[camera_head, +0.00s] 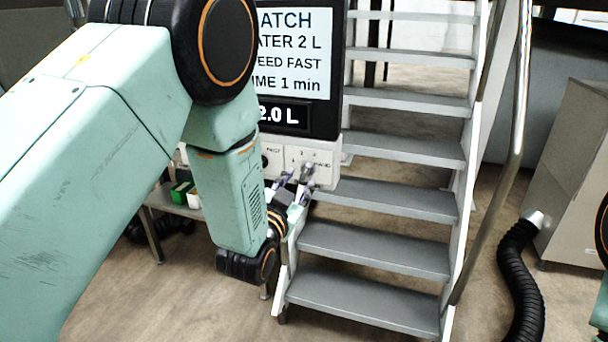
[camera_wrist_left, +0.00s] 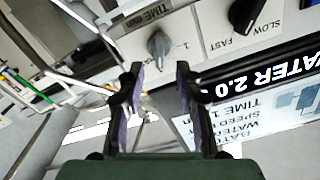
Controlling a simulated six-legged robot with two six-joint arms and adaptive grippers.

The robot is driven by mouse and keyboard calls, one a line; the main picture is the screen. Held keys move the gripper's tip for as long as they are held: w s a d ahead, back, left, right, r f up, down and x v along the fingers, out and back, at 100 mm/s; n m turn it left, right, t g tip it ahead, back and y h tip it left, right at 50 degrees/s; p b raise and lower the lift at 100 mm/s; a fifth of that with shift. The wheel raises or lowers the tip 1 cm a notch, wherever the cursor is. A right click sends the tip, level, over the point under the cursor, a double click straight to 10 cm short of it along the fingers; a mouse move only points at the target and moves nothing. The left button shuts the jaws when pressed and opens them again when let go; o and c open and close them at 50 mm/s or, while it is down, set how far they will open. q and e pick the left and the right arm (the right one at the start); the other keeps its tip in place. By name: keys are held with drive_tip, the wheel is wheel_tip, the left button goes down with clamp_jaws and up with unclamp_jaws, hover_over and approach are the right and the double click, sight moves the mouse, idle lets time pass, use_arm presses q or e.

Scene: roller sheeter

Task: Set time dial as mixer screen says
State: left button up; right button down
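The mixer screen (camera_head: 292,60) in the head view is partly covered by my left arm; it reads water 2 L, speed fast, time 1 min. The time dial (camera_head: 307,172) is a grey knob on a white panel below it. In the left wrist view the time dial (camera_wrist_left: 159,46) sits by the TIME label, with a "1" beside it; its exact setting is hard to read. My left gripper (camera_head: 293,188) is at the panel, open. In the wrist view its fingertips (camera_wrist_left: 159,70) are apart, with the knob just beyond the gap between them. My right gripper is out of view.
A black speed knob (camera_wrist_left: 246,14) marked SLOW and FAST is beside the time dial. A water display (camera_head: 284,115) reads 2.0 L. Metal steps (camera_head: 375,248) stand right of the panel. A low shelf (camera_head: 172,205) holds small items. A black hose (camera_head: 520,285) lies further right.

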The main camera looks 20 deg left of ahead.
sight(305, 172)
use_arm(q)
drive_tip(key=w, duration=0.3)
drive_tip(key=shift+d, duration=0.1)
drive_tip(key=shift+w+a+f, duration=0.1)
drive_tip(key=shift+w+a, duration=0.2)
drive_tip(key=shift+w, duration=0.15)
drive_tip(key=shift+s+d, duration=0.1)
drive_tip(key=shift+d, duration=0.2)
drive_tip(key=shift+a, duration=0.2)
drive_tip(key=c, duration=0.6)
drive_tip(key=shift+d, duration=0.15)
clamp_jaws()
